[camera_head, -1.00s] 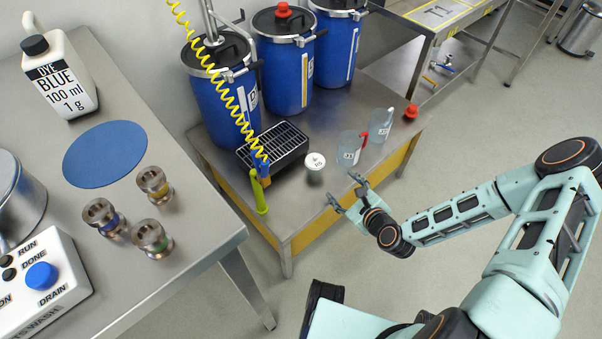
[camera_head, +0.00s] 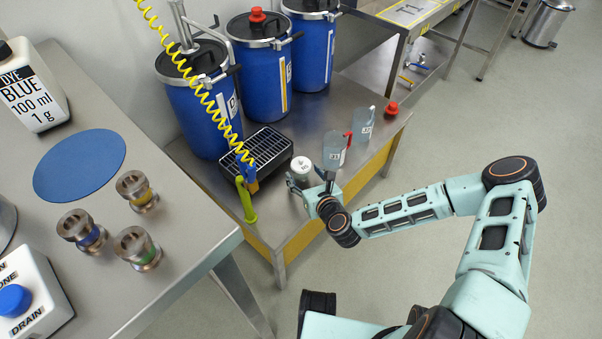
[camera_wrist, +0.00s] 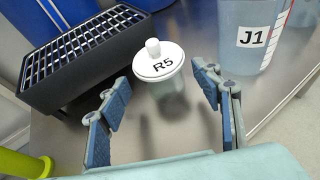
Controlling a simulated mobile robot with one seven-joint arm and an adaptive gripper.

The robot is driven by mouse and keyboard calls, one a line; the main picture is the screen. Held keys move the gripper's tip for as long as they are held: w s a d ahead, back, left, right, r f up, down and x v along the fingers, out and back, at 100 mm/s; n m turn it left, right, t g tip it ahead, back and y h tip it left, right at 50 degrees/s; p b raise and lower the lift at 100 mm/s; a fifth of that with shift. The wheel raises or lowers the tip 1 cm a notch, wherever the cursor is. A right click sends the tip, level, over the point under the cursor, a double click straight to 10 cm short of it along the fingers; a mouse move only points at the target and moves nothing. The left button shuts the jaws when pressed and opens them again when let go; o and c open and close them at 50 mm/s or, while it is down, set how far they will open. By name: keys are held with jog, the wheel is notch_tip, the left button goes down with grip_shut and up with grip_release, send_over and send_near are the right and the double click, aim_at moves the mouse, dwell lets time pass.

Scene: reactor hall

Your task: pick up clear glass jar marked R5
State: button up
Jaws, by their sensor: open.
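The clear glass jar marked R5 (camera_wrist: 172,98) stands upright on the low steel table, with a white knobbed lid carrying the label. In the wrist view it sits ahead of my gripper (camera_wrist: 160,105), between the lines of the two spread fingers, with no visible contact. In the head view the R5 jar (camera_head: 301,168) is beside my gripper (camera_head: 309,188), which partly covers its lower part. My gripper is open and empty.
A black grated box (camera_wrist: 80,55) stands close left of the jar. A jug marked J1 (camera_wrist: 250,38) stands close right. A lime-green handle (camera_head: 246,200) hangs on a yellow coiled hose (camera_head: 208,100) to the left. Blue drums (camera_head: 262,65) stand behind.

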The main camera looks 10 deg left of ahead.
aim_at(304, 173)
jog(key=b+x, duration=0.1)
jog(key=x, duration=0.3)
jog(key=shift+d, duration=0.1)
jog(key=shift+r, duration=0.1)
jog(key=c, duration=1.4)
jog(key=shift+r, duration=0.1)
